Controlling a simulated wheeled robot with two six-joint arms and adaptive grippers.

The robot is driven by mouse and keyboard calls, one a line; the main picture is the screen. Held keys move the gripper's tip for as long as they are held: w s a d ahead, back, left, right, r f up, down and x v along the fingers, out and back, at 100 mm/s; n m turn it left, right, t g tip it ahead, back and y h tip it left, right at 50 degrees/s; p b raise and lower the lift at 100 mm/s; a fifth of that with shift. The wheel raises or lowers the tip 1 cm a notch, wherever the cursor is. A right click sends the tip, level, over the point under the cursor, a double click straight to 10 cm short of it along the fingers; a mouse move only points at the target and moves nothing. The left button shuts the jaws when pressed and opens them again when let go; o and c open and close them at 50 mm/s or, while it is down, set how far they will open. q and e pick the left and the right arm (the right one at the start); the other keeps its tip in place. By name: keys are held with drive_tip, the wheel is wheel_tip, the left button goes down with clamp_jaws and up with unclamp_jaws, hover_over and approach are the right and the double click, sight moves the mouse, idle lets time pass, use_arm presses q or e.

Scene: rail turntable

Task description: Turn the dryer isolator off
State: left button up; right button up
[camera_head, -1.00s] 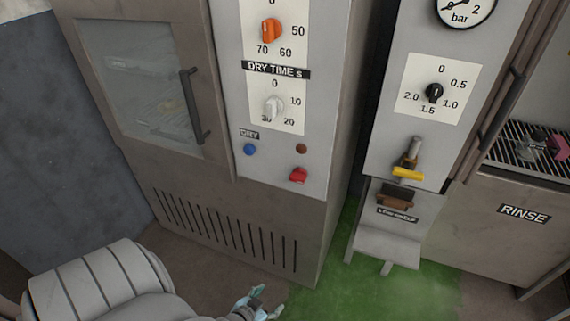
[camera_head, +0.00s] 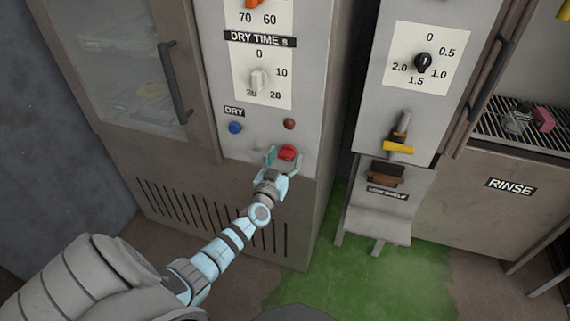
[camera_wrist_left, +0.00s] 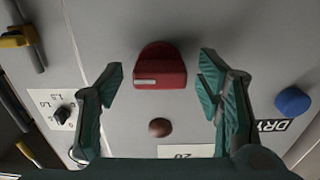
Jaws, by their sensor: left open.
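The dryer isolator is a red rotary knob (camera_head: 287,152) low on the dryer's grey control panel, below a brown round lamp or button. In the left wrist view the red knob (camera_wrist_left: 160,66) sits between the two fingers, with a pale mark along its edge. My left gripper (camera_head: 284,158) is open at the knob, its fingers on either side. In the left wrist view the left gripper (camera_wrist_left: 160,80) shows gaps between each finger and the knob. How near the fingertips are to the panel is hard to tell. My right gripper is not in view.
A blue button (camera_head: 235,128) and a brown round button (camera_head: 289,124) sit just above the knob. The white dry time dial (camera_head: 259,80) is higher up. A yellow-handled lever (camera_head: 398,147) is on the neighbouring panel to the right. Vent slots (camera_head: 210,215) lie below.

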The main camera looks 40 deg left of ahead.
use_arm(q)
drive_tip(key=shift+w, duration=0.1)
drive_tip(key=c, duration=1.2)
drive_tip(key=shift+o, duration=0.2)
drive_tip(key=shift+n, duration=0.3)
drive_tip(key=n, duration=0.3)
drive_tip(key=shift+p, duration=0.3)
drive_tip(key=n, duration=0.4)
drive_tip(key=shift+n, duration=0.4)
drive_tip(key=n, duration=0.4)
drive_tip(key=shift+n, duration=2.8)
